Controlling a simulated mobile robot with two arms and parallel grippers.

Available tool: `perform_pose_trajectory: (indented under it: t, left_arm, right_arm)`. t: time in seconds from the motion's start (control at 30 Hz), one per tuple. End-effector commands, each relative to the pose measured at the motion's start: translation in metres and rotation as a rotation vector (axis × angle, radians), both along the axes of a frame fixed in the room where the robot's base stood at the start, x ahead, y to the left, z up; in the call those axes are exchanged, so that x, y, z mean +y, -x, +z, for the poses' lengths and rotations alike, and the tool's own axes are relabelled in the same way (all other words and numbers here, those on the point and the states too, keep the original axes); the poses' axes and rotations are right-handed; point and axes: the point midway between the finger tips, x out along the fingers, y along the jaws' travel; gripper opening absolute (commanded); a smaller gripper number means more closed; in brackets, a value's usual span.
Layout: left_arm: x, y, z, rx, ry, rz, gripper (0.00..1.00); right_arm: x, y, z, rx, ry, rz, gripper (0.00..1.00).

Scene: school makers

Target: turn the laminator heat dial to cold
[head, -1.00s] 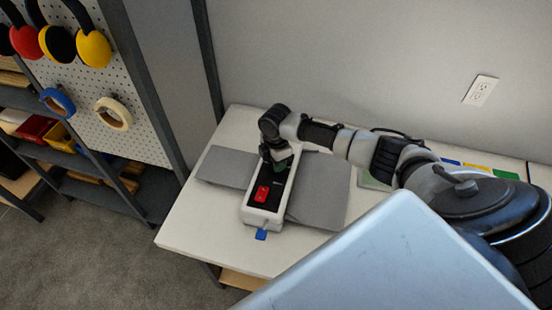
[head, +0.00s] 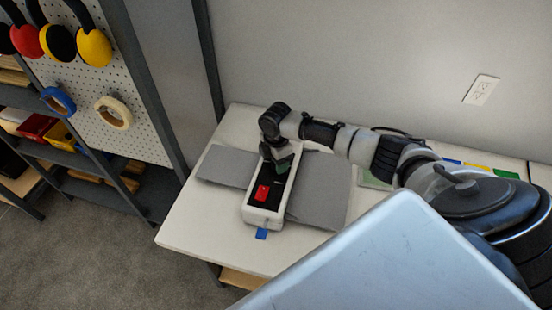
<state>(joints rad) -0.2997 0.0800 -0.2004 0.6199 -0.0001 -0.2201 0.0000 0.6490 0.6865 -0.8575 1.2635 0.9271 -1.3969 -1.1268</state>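The laminator (head: 263,215) is a long white unit with a black top panel, standing on the white table between two grey flat trays. A red switch (head: 262,192) shows on the near part of its panel. My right gripper (head: 279,164) is over the far part of the panel, pointing down. The heat dial cannot be made out; the gripper covers that part of the panel. Whether the fingers are open or shut on something is too small to tell. My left gripper is not in view.
The white table (head: 190,225) is clear at its near left. A blue tab (head: 261,234) lies at the laminator's near end. A wall stands behind. A shelf with a pegboard (head: 130,140) stands to the left. Coloured pieces (head: 478,167) lie at the table's right.

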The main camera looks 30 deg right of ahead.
Motion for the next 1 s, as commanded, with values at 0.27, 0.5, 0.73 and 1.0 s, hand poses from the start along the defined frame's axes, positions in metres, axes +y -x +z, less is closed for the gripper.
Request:
perform_pose_trajectory:
  t: [0.27, 0.5, 0.73, 1.0]
  left_arm:
    - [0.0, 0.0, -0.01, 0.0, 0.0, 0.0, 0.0]
    - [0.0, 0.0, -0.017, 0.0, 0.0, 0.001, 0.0]
    - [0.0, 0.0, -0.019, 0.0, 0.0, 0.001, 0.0]
    - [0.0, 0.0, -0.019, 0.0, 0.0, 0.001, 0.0]
  right_arm:
    - [0.0, -0.002, 0.045, -0.006, -0.001, 0.002, 0.6]
    - [0.0, -0.002, 0.089, -0.006, 0.0, 0.002, 0.6]
    - [0.001, -0.001, 0.106, -0.002, -0.001, 0.001, 0.6]
    - [0.0, -0.001, 0.106, -0.002, -0.001, 0.001, 0.6]
